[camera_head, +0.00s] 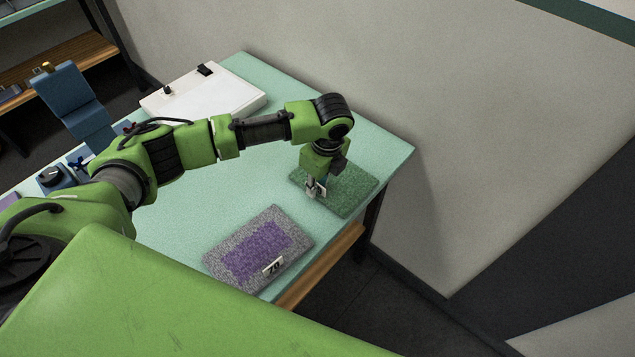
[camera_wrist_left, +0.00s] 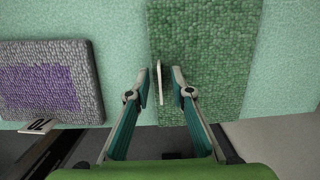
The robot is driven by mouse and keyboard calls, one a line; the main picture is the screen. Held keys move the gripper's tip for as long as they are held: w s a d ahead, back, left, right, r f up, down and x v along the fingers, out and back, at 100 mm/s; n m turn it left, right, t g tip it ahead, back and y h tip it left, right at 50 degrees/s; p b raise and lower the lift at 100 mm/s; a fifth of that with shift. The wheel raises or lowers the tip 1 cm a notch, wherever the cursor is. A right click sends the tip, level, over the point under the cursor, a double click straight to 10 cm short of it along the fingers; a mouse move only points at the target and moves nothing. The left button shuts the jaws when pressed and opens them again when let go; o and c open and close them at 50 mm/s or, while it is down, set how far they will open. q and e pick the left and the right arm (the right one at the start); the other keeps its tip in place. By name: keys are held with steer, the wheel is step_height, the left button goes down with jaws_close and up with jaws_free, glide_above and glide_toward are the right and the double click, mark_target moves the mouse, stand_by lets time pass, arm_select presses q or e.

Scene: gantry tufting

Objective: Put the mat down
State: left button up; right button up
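A green mat (camera_head: 355,192) lies flat on the light green table, near its right end. It fills the upper middle of the left wrist view (camera_wrist_left: 215,45), where a thin white tag (camera_wrist_left: 160,82) stands on it, seen edge-on. My left gripper (camera_head: 315,192) is low over the mat's front left part. In the left wrist view its two fingers (camera_wrist_left: 161,88) are apart, one on each side of the tag, with a gap on both sides. A grey mat with a purple centre (camera_head: 258,247) and a numbered tag lies to the left. My right gripper is not in view.
A white flat box (camera_head: 205,95) sits at the table's back. Blue equipment (camera_head: 70,95) stands at the left. The table top (camera_head: 205,185) is bare between the box and the grey mat. The table's right edge is close beyond the green mat.

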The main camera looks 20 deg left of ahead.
arm_select(q)
step_height(320, 180, up, 12)
steer(key=d+b, duration=0.1)
steer(key=b, duration=0.1)
steer(key=shift+s+d, duration=0.35)
stand_by(0.5)
